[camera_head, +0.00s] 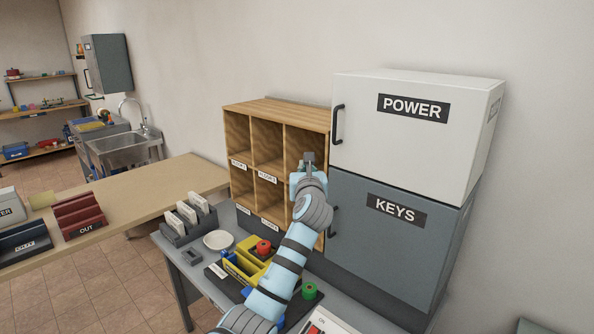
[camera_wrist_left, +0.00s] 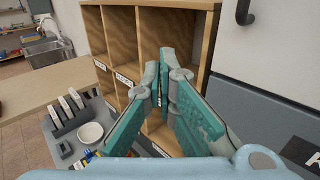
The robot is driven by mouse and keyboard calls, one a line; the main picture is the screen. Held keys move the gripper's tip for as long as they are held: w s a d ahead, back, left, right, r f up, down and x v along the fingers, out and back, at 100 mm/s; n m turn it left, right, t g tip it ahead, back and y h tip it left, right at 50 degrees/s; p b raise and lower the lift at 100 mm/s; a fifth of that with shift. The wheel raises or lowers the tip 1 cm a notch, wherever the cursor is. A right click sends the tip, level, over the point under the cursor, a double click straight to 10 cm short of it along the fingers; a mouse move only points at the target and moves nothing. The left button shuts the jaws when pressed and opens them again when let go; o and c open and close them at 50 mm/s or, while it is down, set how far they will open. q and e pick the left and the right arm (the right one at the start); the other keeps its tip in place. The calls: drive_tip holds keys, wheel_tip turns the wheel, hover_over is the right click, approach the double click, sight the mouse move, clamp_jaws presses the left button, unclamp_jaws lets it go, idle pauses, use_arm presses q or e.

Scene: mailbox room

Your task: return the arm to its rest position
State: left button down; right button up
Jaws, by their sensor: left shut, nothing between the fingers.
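My left arm (camera_head: 287,262) reaches up from the bottom of the head view, over the grey table. My left gripper (camera_head: 308,160) is at its end, in front of the right column of the wooden pigeonhole shelf (camera_head: 275,105). In the left wrist view the gripper (camera_wrist_left: 164,72) is shut, with its fingertips together and nothing between them. The fingertips point toward the shelf's right-hand compartments. I cannot tell whether they are inside the opening. My right gripper is not in view.
The POWER cabinet (camera_head: 415,140) and the KEYS cabinet (camera_head: 385,235) stand close right of the gripper. Below lie a yellow caddy (camera_head: 240,268), a green roll (camera_head: 309,290), a white dish (camera_head: 217,240) and a card holder (camera_head: 180,232). A wooden counter (camera_head: 150,195) extends left.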

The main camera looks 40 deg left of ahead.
use_arm(q)
drive_tip(key=s, duration=0.3)
drive_tip(key=shift+a, duration=0.15)
